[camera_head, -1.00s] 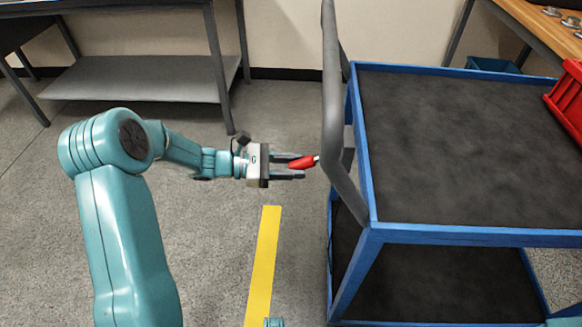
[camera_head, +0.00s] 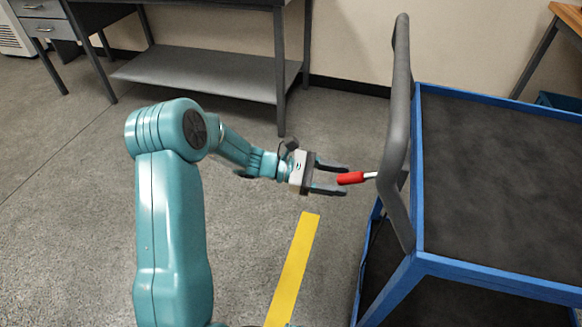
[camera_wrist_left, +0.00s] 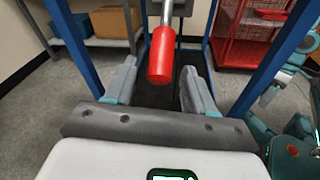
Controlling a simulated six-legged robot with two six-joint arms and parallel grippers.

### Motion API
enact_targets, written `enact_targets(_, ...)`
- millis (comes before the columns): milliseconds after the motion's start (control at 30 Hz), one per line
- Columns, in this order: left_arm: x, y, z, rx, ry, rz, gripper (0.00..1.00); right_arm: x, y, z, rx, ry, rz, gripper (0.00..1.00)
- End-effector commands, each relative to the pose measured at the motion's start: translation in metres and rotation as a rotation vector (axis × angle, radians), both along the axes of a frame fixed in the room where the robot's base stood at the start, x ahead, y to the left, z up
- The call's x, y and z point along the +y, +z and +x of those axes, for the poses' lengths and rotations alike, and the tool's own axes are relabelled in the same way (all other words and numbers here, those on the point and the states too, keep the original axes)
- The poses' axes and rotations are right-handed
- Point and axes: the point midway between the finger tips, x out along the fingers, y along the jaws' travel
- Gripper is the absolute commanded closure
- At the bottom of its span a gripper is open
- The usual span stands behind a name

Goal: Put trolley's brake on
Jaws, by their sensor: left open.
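The trolley (camera_head: 470,265) has a blue frame, dark shelves and a grey push handle (camera_head: 398,130); it fills the right of the head view. A brake lever with a red grip (camera_head: 353,178) on a pale rod sticks out to the left near the push handle. My left gripper (camera_head: 345,180) is open, with its fingertips on either side of the grip's free end. In the left wrist view the red grip (camera_wrist_left: 161,58) lies between the two spread fingers, with visible gaps to both. The lever's pivot is hidden.
A grey bench with a low shelf (camera_head: 210,75) stands against the back wall. A yellow floor stripe (camera_head: 293,270) runs below my left gripper. A wooden table (camera_head: 565,20) is at the top right. The floor left of the trolley is clear.

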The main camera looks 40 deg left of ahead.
Motion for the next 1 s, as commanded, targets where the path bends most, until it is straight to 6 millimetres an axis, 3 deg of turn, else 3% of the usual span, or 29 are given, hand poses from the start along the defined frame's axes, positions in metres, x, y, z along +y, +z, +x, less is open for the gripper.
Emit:
enact_targets(300,0.070,0.012,-0.046,0.001,0.006,0.001,0.46,0.000,0.018,0.000,0.000,0.000,0.000,0.18)
enact_targets(500,0.104,0.015,-0.070,0.002,0.004,0.000,0.46,0.000,0.024,0.000,0.000,0.000,0.000,0.18)
enact_targets(700,0.121,0.017,-0.081,0.001,0.000,-0.001,0.46,0.000,0.026,0.000,0.000,0.000,0.000,0.18)
enact_targets(1000,0.122,0.017,-0.083,0.001,0.000,-0.001,0.46,0.000,0.025,0.000,0.000,0.000,0.000,0.18)
